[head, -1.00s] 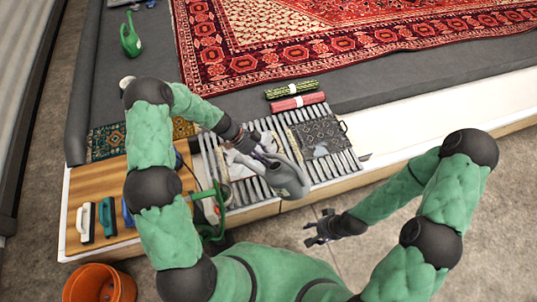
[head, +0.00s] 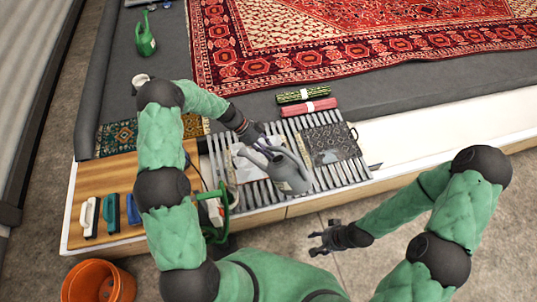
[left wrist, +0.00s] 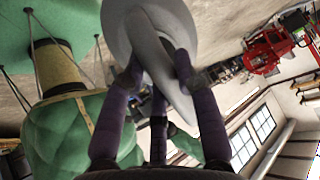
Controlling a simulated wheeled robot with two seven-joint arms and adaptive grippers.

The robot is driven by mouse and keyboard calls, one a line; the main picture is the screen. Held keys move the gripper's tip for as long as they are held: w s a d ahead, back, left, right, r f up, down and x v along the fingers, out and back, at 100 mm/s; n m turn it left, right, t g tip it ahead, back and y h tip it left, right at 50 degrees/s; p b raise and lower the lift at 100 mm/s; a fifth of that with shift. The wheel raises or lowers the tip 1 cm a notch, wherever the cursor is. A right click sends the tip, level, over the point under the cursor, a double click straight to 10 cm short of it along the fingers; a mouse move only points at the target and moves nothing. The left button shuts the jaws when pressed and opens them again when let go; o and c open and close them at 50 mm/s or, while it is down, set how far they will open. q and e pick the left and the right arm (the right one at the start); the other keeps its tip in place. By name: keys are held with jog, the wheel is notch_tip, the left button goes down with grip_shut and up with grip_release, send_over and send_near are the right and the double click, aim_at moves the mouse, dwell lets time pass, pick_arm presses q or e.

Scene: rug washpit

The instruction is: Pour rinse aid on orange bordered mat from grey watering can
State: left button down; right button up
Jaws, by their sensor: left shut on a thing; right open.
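The grey watering can (head: 284,172) is held above the slatted grate in the head view. My left gripper (head: 262,146) is shut on it. In the left wrist view the can (left wrist: 150,45) fills the top middle between my fingers (left wrist: 158,85). A dark patterned mat (head: 330,146) lies on the grate just right of the can. A pale mat (head: 243,160) lies on the grate left of the can, partly hidden by my arm and the can. I cannot tell an orange border on either. My right gripper (head: 323,241) is open and empty over the floor.
Two rolled mats, green (head: 305,95) and red (head: 309,107), lie behind the grate (head: 350,172). A wooden board (head: 90,178) with several brushes is at left. A green watering can (head: 146,38), large red rug (head: 370,40) and orange bucket (head: 98,282) stand clear.

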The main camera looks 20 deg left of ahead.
pick_arm(q)
jog(key=shift+w+a, duration=0.2)
jog(key=shift+w, duration=0.15)
jog(key=w+d, duration=1.4)
jog(key=d, duration=0.4)
jog(key=shift+w, duration=0.25)
dwell(2.0)
jog(key=shift+r, duration=0.1)
jog(key=shift+d, duration=0.1)
jog(key=shift+r+m+t+y+p, duration=0.15)
jog(key=shift+r+t+y+p, duration=0.25)
jog(key=shift+y+p, duration=0.7)
jog(key=shift+r+m+t+y+p, duration=0.25)
jog(key=shift+t+y+p, duration=0.3)
jog(key=shift+y, duration=0.9)
jog(key=shift+r+m+t+y+p, duration=0.1)
jog(key=shift+r+t+y+p, duration=0.3)
jog(key=shift+y+p, duration=0.75)
